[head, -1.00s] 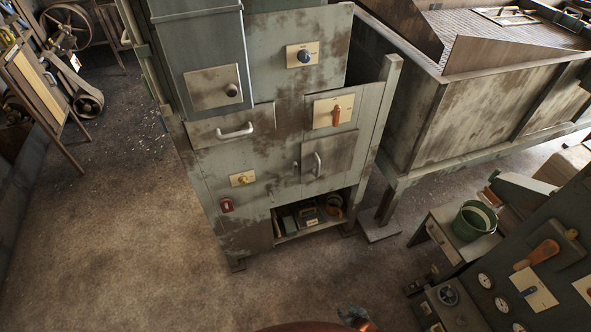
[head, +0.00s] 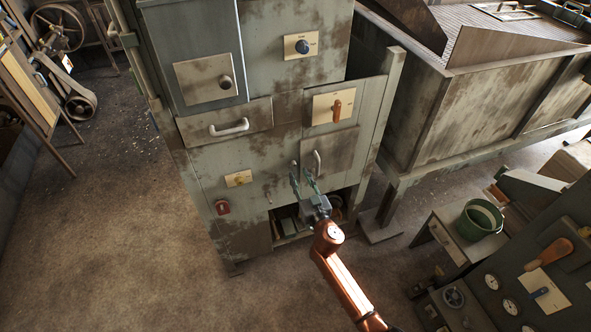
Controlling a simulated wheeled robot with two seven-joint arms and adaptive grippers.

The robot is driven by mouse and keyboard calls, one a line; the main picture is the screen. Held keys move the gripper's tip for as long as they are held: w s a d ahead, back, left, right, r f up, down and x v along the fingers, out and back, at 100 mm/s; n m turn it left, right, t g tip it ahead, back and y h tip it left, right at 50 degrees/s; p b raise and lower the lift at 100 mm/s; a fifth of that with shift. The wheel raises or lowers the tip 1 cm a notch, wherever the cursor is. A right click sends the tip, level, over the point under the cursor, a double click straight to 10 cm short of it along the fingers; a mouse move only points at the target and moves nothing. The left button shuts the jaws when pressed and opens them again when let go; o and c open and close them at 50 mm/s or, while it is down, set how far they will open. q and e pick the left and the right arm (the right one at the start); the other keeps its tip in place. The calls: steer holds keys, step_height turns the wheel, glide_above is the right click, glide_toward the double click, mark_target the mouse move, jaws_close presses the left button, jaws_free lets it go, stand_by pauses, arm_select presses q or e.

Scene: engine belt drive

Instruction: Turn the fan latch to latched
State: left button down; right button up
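The grey, worn cabinet carries several controls, and their labels are too small to read, so I cannot tell which one is the fan latch. A blue knob (head: 303,47) sits on a cream plate high up. An orange lever (head: 337,110) stands roughly upright on a cream plate at the right. A small yellow knob (head: 239,180) sits on a plate lower left. My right gripper (head: 301,171) is open and empty, its fingers pointing up in front of the cabinet, below the orange lever and beside a door handle (head: 318,163). My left gripper is out of view.
A drawer with a white handle (head: 229,128) and a grey knob (head: 225,83) are on the cabinet's left. A red padlock-like piece (head: 222,207) hangs lower down. A green bucket (head: 480,220) stands on a side table at right. The floor at left is clear.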

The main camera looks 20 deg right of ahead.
mark_target(295, 166)
steer(key=shift+w+b, duration=0.4)
steer(key=shift+w, duration=1.95)
steer(key=shift+a, duration=0.1)
jaws_close()
